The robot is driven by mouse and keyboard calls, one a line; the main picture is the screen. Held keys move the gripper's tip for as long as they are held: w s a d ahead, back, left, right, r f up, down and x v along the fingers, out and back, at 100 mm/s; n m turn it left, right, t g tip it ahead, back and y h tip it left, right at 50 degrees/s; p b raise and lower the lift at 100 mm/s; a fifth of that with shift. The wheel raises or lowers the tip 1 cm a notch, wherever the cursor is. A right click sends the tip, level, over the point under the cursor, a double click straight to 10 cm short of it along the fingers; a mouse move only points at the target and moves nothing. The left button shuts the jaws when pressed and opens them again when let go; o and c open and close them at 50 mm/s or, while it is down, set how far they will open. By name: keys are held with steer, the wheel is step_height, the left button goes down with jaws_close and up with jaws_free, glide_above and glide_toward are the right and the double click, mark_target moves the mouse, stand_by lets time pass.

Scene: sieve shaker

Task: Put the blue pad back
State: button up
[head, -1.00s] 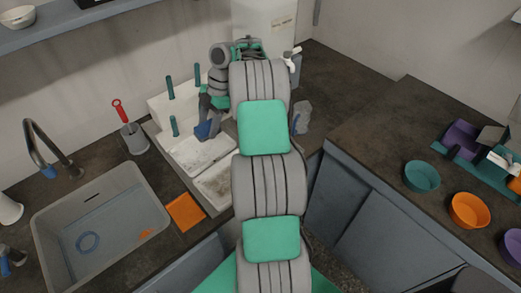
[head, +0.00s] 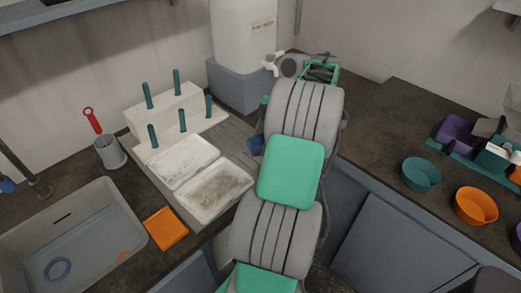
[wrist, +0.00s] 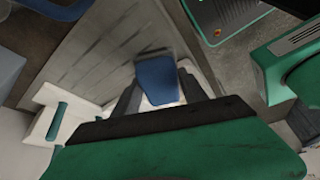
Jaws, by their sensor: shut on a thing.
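The blue pad (wrist: 158,82) is held between the two dark fingers of my gripper (wrist: 160,88) in the wrist view. Beyond it lies a grey ribbed board. In the head view only a small part of the blue pad (head: 255,145) shows, left of my arm and right of the white trays. My arm hides my gripper's fingers there. How high the pad is above the board I cannot tell. An orange pad (head: 166,228) lies flat on the counter beside the sink.
A white rack with teal pegs (head: 165,112) stands behind two white trays, one speckled (head: 183,160) and one brownish (head: 215,190). The ribbed board (head: 232,136) beside them looks clear. A sink (head: 128,215) is at left; a large white container (head: 243,40) stands behind. Bowls (head: 421,174) stand on the right counter.

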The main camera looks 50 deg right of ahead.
glide_above(257, 158)
steer(key=s, duration=0.1)
steer(key=f, duration=0.4)
steer(key=shift+d+f, duration=0.35)
steer(key=shift+d, duration=0.05)
step_height(257, 158, down, 3)
steer(key=shift+w+d+r+b, duration=0.1)
steer(key=shift+d+b, duration=0.05)
steer(key=shift+b, duration=0.4)
steer(key=shift+f, duration=0.4)
steer(key=shift+f, duration=0.2)
steer(key=o, duration=1.2)
steer(key=shift+r, duration=0.1)
